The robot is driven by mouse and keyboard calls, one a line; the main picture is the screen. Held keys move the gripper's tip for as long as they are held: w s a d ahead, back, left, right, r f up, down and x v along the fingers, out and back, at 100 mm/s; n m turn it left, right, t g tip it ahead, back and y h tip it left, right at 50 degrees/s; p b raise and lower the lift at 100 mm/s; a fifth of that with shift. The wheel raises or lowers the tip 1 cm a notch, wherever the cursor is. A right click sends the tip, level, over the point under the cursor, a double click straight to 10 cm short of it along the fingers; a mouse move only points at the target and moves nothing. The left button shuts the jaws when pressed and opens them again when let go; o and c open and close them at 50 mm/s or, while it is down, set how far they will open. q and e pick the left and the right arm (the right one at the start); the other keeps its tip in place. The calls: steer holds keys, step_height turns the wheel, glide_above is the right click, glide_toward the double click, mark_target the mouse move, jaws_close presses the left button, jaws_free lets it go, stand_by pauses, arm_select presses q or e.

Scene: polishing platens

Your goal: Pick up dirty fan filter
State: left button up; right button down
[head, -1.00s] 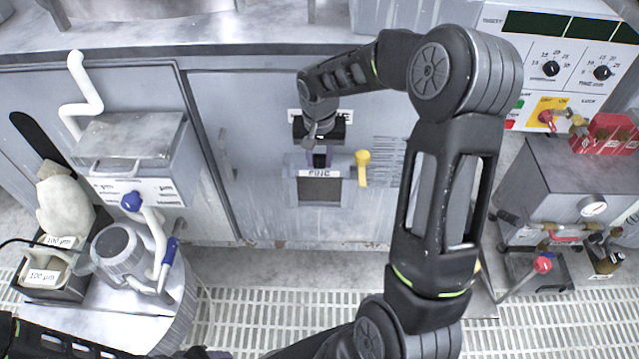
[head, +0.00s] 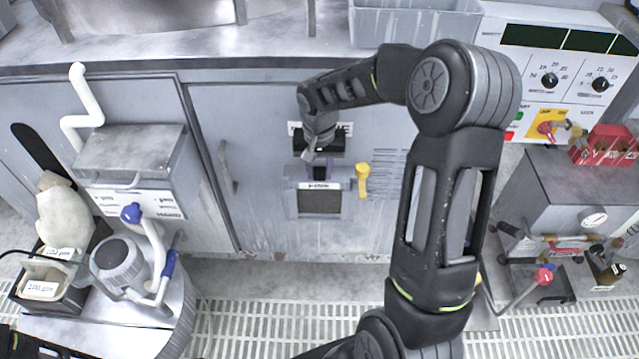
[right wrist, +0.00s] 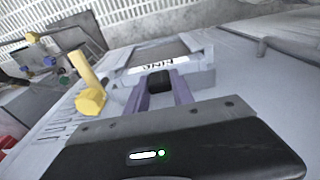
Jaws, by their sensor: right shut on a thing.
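The fan filter (head: 319,204) is a dark mesh panel in a grey frame, set in the front of the grey cabinet below a small label strip. It also shows in the right wrist view (right wrist: 168,50), where the label seems to read FINE, upside down. My right gripper (head: 319,172) is at the top of the frame. In the right wrist view its two purple fingers (right wrist: 158,88) are shut on a small black block at the filter's near edge. The filter is still seated in the cabinet front. My left gripper is out of view.
A yellow lever (head: 362,180) stands just right of the filter, close to my gripper. A grey box with white pipe (head: 135,165) is at left, above a round table with a black tray (head: 70,288). A steel pump unit (head: 565,190) stands at right. Grated floor lies below.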

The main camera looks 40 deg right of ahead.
steer(key=shift+r, duration=0.1)
step_height(320, 180, up, 28)
steer(key=p, duration=0.5)
stand_by(0.6)
